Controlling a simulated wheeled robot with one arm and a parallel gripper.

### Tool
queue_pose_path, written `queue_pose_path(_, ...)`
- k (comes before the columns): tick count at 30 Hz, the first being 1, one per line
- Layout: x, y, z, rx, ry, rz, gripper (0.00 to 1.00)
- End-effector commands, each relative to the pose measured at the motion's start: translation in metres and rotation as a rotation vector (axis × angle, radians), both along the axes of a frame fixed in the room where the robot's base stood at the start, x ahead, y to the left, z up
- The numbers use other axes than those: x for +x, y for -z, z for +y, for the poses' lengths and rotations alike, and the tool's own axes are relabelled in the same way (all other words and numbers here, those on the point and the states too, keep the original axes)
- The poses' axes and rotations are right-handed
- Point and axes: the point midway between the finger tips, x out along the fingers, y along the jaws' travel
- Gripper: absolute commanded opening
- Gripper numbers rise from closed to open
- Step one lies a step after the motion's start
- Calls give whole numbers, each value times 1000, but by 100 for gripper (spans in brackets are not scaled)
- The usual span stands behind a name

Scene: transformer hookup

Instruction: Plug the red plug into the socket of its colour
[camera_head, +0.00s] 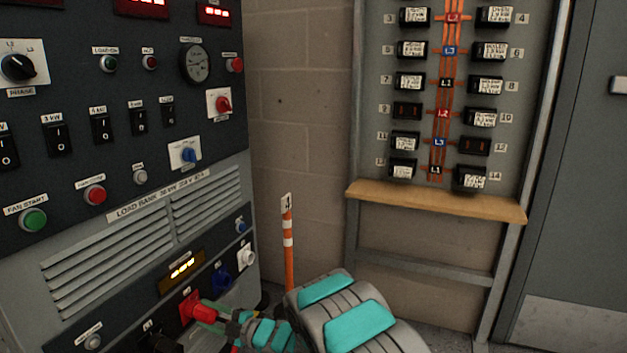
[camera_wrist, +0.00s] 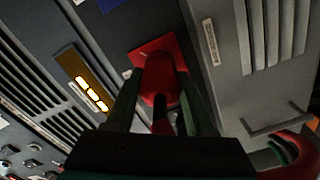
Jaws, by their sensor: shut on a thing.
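My gripper (camera_head: 212,314) is at the lower front of the load bank panel, shut on the red plug. The wrist view shows the red plug (camera_wrist: 160,84) between the two green fingers (camera_wrist: 162,88). The red socket (camera_head: 190,304) is in the lower row of the panel, and its red plate also shows behind the plug in the wrist view (camera_wrist: 143,56). The plug is lined up with the socket and appears to meet it. The fingers and plug hide the join, so I cannot tell how deep it sits.
The blue socket (camera_head: 221,278) and the white socket (camera_head: 246,257) are up and right of the red one. A dark socket (camera_head: 150,335) is down and left. An orange-and-white post (camera_head: 289,250) stands behind my arm. A wooden shelf (camera_head: 435,200) is at the right.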

Motion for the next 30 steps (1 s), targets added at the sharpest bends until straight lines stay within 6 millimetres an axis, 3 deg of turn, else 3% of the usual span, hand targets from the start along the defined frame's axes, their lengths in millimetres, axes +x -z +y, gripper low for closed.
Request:
queue_pose_path(10,0,-2,0,9,0,22,0)
queue_pose_path(30,-1,-2,0,99,0,242,0)
